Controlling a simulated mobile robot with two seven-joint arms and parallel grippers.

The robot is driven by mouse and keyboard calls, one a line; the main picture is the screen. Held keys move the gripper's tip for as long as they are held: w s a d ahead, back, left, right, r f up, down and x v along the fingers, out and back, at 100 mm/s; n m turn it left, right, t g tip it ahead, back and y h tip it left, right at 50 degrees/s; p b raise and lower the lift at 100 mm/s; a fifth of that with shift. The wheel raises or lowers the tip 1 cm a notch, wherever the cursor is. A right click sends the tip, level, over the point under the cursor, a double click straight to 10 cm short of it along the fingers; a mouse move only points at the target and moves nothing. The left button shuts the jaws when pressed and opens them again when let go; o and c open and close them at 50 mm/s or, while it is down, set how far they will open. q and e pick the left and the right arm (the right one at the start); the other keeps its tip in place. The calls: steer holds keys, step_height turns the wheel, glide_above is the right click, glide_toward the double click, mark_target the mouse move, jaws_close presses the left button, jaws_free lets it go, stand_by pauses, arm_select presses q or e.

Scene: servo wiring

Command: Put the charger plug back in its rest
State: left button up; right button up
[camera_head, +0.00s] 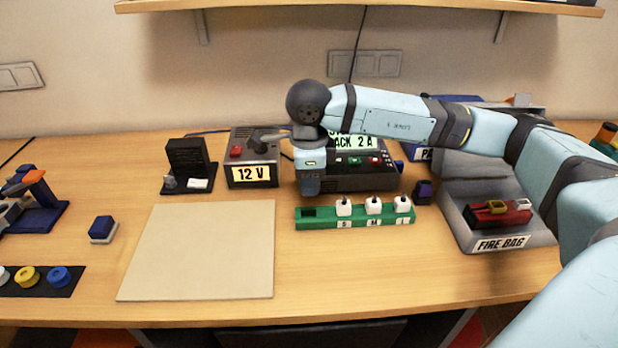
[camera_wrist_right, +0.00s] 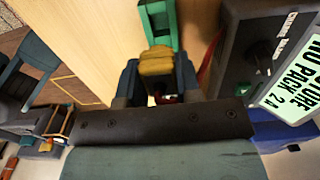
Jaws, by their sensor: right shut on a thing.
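My right gripper (camera_head: 309,190) points down just above the left end of the green strip (camera_head: 330,222). In the right wrist view its fingers (camera_wrist_right: 157,80) are shut on a yellow plug (camera_wrist_right: 157,62), with a bit of red behind it. The plug is hidden in the head view. The strip's green end (camera_wrist_right: 177,25) with a dark slot lies just beyond the plug; I cannot tell whether they touch. The strip's left slot looks empty, and white plugs (camera_head: 374,206) fill the others. The charger (camera_head: 345,180) stands behind the gripper. My left gripper is not in view.
A 12 V box (camera_head: 252,172) stands left of the charger. A grey fire bag tray (camera_head: 520,238) with red packs (camera_head: 498,214) is at the right, beneath my right arm. A bare beige mat (camera_head: 200,250) lies front left. A small dark blue block (camera_head: 423,191) stands near the strip.

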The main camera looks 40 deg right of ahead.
mark_target(309, 207)
step_height(309, 207, down, 3)
steer(key=shift+f+b, duration=0.1)
steer(key=shift+b, duration=0.9)
steer(key=shift+f+b, duration=0.6)
steer(key=shift+f, duration=0.1)
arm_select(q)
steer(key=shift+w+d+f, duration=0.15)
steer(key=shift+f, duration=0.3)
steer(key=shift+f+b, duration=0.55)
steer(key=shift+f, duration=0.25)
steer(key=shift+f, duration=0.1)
arm_select(e)
steer(key=shift+f, duration=0.2)
arm_select(q)
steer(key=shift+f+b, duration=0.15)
steer(key=shift+b, duration=0.25)
arm_select(e)
steer(key=shift+f, duration=0.3)
arm_select(q)
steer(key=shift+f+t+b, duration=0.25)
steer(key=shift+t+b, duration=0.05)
steer(key=shift+b, duration=0.2)
arm_select(e)
steer(key=shift+f, duration=0.65)
arm_select(q)
steer(key=shift+b, duration=0.3)
arm_select(e)
steer(key=shift+f, duration=0.35)
